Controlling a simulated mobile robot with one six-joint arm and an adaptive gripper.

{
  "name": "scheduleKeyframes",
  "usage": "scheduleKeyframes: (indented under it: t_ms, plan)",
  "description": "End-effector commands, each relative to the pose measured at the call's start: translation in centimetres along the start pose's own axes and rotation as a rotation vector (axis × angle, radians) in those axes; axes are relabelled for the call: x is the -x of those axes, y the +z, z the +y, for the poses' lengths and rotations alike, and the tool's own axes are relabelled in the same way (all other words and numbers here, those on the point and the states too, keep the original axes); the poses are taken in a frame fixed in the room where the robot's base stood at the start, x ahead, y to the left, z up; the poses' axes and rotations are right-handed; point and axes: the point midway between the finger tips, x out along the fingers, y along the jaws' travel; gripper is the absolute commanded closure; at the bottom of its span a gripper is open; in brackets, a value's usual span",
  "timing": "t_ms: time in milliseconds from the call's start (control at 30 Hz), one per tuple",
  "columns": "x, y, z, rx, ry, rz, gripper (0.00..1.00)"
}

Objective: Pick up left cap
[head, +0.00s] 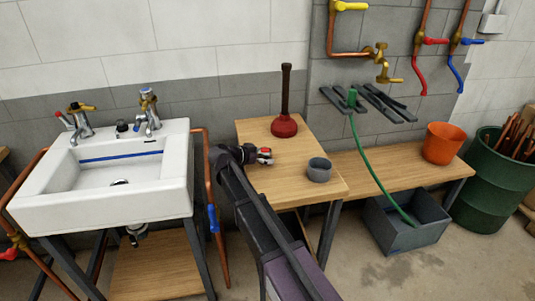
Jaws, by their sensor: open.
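I cannot clearly make out a left cap in the head view. A small dark round piece (122,126) sits on the back rim of the white sink (40,202), between the left tap (80,120) and the right tap (148,112); I cannot tell whether it is a cap. My gripper (268,156) is over the wooden table (260,127), right of the sink. It is open with nothing visible between its fingers. It is apart from the sink, and my arm hides part of the table.
A red plunger (285,125) stands behind my gripper and a grey cup (319,170) is to its right. An orange bucket (442,143) stands on the right bench. A green hose (372,165) runs down into a grey bin (412,240). Copper pipes (206,180) flank the sink.

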Motion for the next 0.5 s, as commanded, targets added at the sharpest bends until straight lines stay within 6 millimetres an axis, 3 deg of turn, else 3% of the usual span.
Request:
scheduleKeyframes:
  t_ms: [167,433,500]
  plan:
    - [0.01,0.01,0.00,0.000,0.000,0.000,0.03]
    - [0.01,0.00,0.01,0.000,0.000,0.000,0.83]
    - [0.00,0.00,0.01,0.000,0.000,0.000,0.84]
